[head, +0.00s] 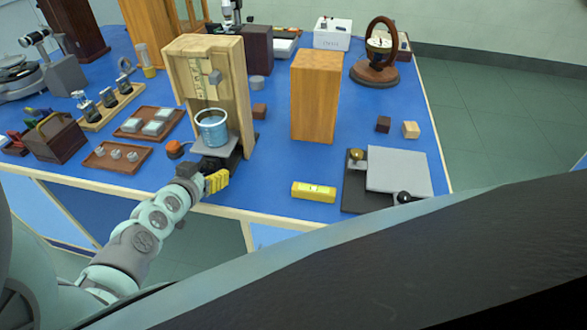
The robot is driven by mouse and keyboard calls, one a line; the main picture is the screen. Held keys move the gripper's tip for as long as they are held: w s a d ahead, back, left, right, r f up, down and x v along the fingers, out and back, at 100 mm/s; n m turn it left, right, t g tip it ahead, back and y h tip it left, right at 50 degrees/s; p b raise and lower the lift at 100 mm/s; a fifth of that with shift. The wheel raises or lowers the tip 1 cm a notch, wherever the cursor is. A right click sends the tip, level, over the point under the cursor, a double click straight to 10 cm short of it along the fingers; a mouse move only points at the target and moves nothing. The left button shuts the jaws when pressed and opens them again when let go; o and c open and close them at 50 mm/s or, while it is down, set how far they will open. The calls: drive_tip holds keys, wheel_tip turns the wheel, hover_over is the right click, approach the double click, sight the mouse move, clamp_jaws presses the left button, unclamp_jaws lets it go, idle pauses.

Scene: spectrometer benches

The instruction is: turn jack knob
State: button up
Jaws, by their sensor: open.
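A dark jack platform (228,156) stands at the foot of a wooden stand near the table's front edge. A glass beaker of blue liquid (212,129) sits above it, in front of the stand's back board. My gripper (214,172) is open at the near side of the jack, close to its front. A yellow part (217,181) shows at the gripper; I cannot tell whether it belongs to the gripper. The jack's knob is not clearly visible; the gripper covers that side. Contact with the jack cannot be told.
A yellow box (313,192) lies to the right, before a tall wooden block (315,95). A grey plate (398,171) is at the right. Blue table between jack and yellow box is clear.

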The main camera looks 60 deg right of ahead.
drive_tip(key=shift+d+f, duration=0.2)
drive_tip(key=shift+d, duration=0.35)
